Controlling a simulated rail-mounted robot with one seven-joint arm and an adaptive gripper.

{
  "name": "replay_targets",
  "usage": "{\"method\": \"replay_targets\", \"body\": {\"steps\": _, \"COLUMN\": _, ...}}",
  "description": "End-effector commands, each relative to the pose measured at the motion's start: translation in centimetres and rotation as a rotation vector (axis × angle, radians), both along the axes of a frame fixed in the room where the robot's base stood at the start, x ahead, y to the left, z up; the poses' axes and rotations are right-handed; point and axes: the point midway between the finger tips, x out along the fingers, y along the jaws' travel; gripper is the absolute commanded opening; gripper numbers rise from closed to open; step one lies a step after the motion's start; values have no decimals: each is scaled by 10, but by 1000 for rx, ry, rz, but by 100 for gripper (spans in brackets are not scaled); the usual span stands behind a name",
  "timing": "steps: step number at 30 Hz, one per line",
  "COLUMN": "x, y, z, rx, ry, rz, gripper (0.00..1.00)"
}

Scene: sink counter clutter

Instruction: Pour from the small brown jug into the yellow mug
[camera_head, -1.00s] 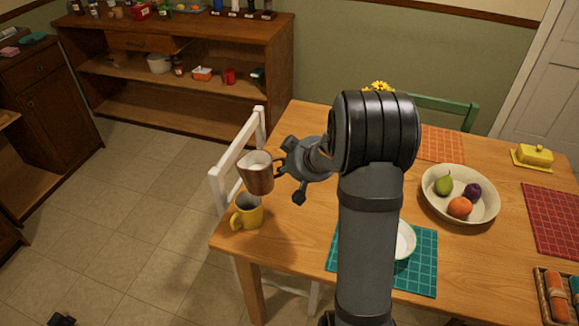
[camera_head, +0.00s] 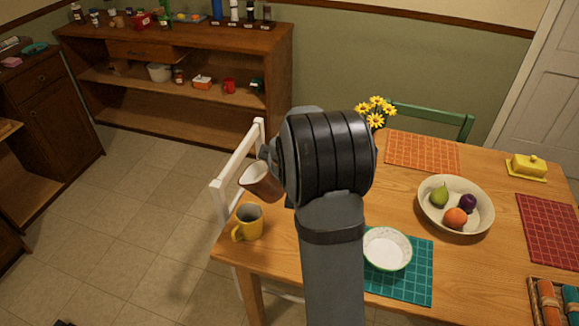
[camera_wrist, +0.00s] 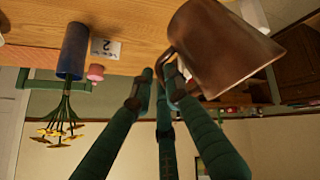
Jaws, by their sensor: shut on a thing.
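The small brown jug (camera_head: 268,188) is held above the table's left corner, tilted with its pale mouth to the left. The yellow mug (camera_head: 250,225) stands upright on the table just below the jug's mouth, apart from it, with its handle to the left. No stream shows between them. In the wrist view the jug (camera_wrist: 215,50) fills the upper right, and my gripper (camera_wrist: 160,78) is shut on its handle. In the head view my arm hides most of my gripper. The mug cannot be made out in the wrist view.
A white chair (camera_head: 222,195) stands close behind the mug and jug. A white bowl (camera_head: 387,265) sits on a teal mat (camera_head: 420,285) to the right of my arm.

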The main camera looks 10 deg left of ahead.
Motion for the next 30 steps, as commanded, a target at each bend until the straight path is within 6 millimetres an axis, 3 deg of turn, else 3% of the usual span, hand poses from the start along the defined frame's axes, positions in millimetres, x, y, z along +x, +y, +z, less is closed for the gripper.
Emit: {"method": "replay_targets", "body": {"steps": 30, "x": -3, "y": 8, "z": 22, "rx": -263, "ry": -109, "rz": 1, "gripper": 0}}
